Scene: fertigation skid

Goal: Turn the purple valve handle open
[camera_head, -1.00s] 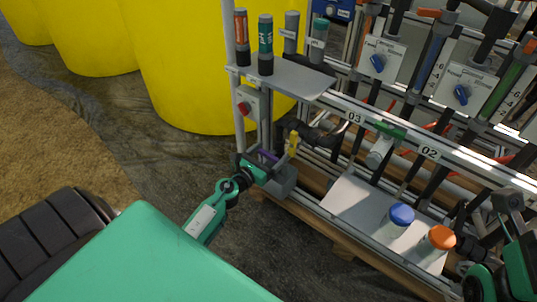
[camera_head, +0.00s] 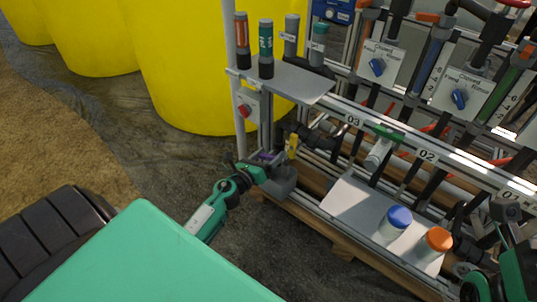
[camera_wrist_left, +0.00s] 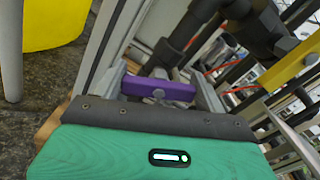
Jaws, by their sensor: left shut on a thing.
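The purple valve handle (camera_head: 266,156) is at the left end of the skid, low beside the upright post. It shows in the left wrist view (camera_wrist_left: 158,91) as a short purple bar lying nearly crosswise between the fingers. My left gripper (camera_head: 257,165) is shut on the handle, reaching it from the front left and partly hiding it in the head view. The valve body under the handle is mostly hidden. My right arm shows at the lower right edge of the head view; I cannot tell its jaw state.
A yellow valve handle (camera_head: 293,146) stands close to the right of the purple one. A green handle (camera_head: 388,132) is farther right. Blue-capped (camera_head: 400,216) and orange-capped (camera_head: 439,238) bottles stand on the lower shelf. A large yellow tank (camera_head: 185,70) is behind.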

